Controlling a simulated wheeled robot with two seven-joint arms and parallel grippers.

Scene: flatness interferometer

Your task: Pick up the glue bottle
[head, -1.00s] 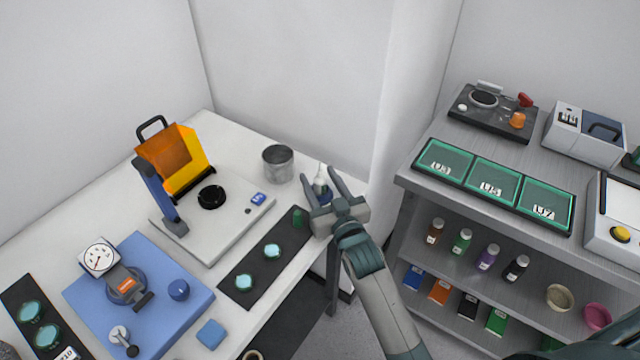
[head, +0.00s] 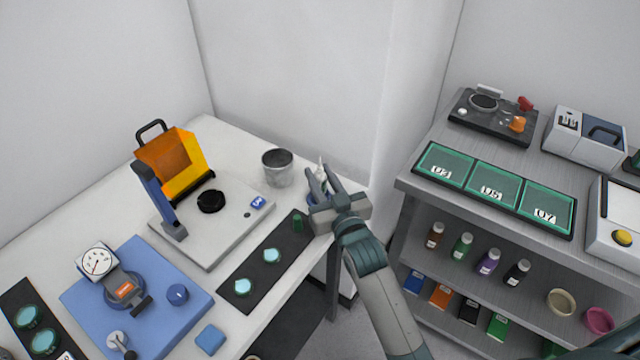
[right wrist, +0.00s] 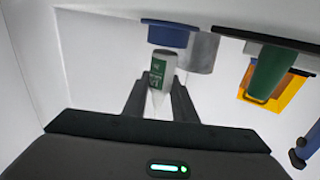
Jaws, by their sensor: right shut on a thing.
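The glue bottle (head: 321,174) is a small white bottle with a pointed nozzle, near the back right end of the white table. My right gripper (head: 320,178) is shut on it, one finger on each side. In the right wrist view the bottle (right wrist: 159,76) shows upside down, with a green label, between the two dark fingers. A round blue holder (right wrist: 168,34) is right by the bottle's base; I cannot tell whether the two touch. My left gripper is out of view.
A grey metal cup (head: 277,168) stands left of the bottle. A dark strip with a green cylinder (head: 297,224) and pale teal discs is close to the gripper. The orange-shielded instrument (head: 213,222) stands further left. A grey shelf unit (head: 410,180) is on the right.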

